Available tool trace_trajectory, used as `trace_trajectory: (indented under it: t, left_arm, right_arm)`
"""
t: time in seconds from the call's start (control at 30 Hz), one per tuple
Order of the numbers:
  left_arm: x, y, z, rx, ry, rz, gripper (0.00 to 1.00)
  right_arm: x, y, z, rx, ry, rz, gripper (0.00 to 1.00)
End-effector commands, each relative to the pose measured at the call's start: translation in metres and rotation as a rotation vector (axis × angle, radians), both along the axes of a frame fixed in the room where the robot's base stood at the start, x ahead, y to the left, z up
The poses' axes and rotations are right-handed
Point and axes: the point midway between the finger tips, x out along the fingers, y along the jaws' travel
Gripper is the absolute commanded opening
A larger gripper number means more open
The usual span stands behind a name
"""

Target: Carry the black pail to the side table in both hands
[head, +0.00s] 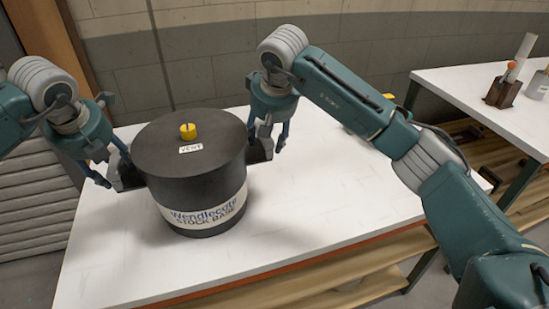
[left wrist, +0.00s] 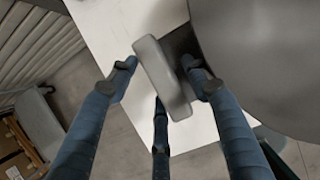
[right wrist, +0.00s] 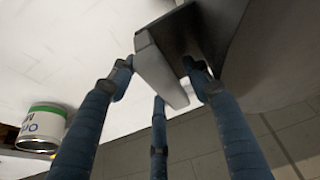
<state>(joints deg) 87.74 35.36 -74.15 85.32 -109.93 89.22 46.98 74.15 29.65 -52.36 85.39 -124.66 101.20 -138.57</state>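The black pail (head: 190,165) stands upright on the white table in the head view. It has a yellow cap, a small lid tag and a pale front label, and its grey body edges into the left wrist view (left wrist: 265,60). My left gripper (head: 108,165) is at its left handle (left wrist: 165,80), with fingers on either side and slim gaps visible. My right gripper (head: 268,138) straddles the right handle (right wrist: 162,75) the same way, its fingers apart from the grip. Both grippers look open around the handles, though contact at the fingertips is partly hidden.
A white-and-green can (right wrist: 42,128) shows in the right wrist view.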

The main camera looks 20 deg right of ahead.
Motion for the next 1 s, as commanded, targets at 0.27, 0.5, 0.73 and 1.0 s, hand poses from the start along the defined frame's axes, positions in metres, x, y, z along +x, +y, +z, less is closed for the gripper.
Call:
trace_trajectory:
  t: [0.27, 0.5, 0.73, 1.0]
  left_arm:
    - [-0.002, 0.000, 0.007, -0.002, -0.003, -0.001, 0.48]
    - [-0.018, 0.000, 0.047, -0.001, -0.006, -0.001, 0.48]
    - [-0.036, 0.000, 0.089, -0.001, -0.004, 0.000, 0.48]
    - [-0.046, 0.000, 0.111, 0.000, -0.001, 0.000, 0.48]
  right_arm:
    - [0.000, 0.000, 0.000, 0.001, 0.000, 0.000, 0.48]
    - [0.000, 0.001, 0.000, 0.001, 0.000, 0.000, 0.48]
    - [0.000, 0.001, 0.000, 0.001, -0.001, 0.000, 0.48]
    - [-0.001, 0.001, 0.003, 0.001, -0.002, 0.000, 0.48]
